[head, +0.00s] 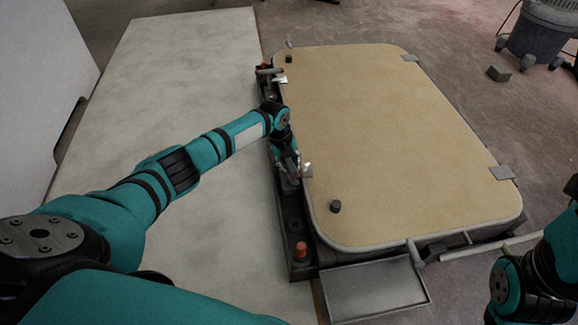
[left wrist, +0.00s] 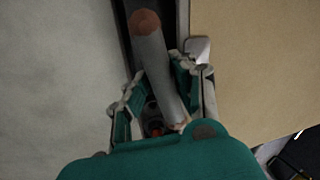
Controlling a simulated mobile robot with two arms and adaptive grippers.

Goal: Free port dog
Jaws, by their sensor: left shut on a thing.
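The tan hatch panel (head: 400,140) lies flat with a pale rim and a dark frame along its left side. My left gripper (head: 290,168) is at the middle of that left side, beside a small bright metal plate (head: 307,171). In the left wrist view, a grey rod-like dog handle (left wrist: 160,70) with a reddish-brown end lies between the fingers of my left gripper (left wrist: 155,95). The fingers are shut on it. The handle's pivot is mostly hidden. The metal plate also shows in the left wrist view (left wrist: 198,48). Of my right arm only links show.
Red-topped posts stand on the frame at its far end (head: 263,67) and near end (head: 301,250). A shallow grey tray (head: 372,290) lies at the front. A grey bar (head: 490,246) runs along the near right edge. The pale surface (head: 170,80) left of the frame is clear.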

